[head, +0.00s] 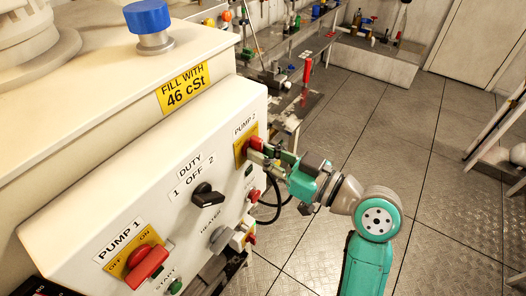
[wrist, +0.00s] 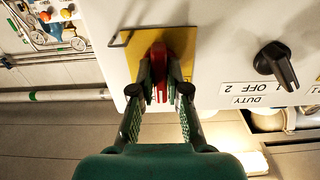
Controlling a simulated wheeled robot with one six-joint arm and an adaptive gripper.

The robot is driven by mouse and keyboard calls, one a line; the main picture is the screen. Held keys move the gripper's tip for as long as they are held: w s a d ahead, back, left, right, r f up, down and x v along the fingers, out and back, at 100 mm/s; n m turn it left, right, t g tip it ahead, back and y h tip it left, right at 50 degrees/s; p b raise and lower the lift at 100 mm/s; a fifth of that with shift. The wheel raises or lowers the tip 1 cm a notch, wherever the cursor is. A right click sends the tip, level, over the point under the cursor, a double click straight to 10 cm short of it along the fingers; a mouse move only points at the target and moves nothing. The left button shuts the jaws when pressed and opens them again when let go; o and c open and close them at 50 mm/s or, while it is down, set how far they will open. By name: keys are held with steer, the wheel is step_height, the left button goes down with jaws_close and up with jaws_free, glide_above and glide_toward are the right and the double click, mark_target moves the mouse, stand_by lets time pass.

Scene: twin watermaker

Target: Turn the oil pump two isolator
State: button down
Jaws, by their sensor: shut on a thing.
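The pump 2 isolator is a red handle (wrist: 159,62) on a yellow plate (wrist: 128,52), at the right end of the panel. In the head view the yellow plate (head: 240,150) sits under the PUMP 2 label, and my gripper partly covers the handle. My gripper (wrist: 159,90) is shut on the red handle, with one finger on each side of it. In the head view my gripper (head: 262,152) reaches the panel from the right. The handle appears in line with the fingers in the wrist view. The plate's position markings are not readable.
The white panel (head: 215,140) also carries a black duty switch (head: 207,196), a red PUMP 1 handle (head: 147,265) and a green start button (head: 175,287). Red buttons sit below PUMP 2. A blue cap (head: 148,16) stands on top. The floor (head: 400,120) at right is open.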

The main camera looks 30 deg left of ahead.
stand_by(0.3)
steer(key=c, duration=1.2)
jaws_free()
steer(key=shift+o, duration=0.2)
steer(key=shift+d, duration=0.1)
steer(key=s+d, duration=0.1)
steer(key=d, duration=1)
steer(key=shift+s+d, duration=0.3)
steer(key=shift+s, duration=0.05)
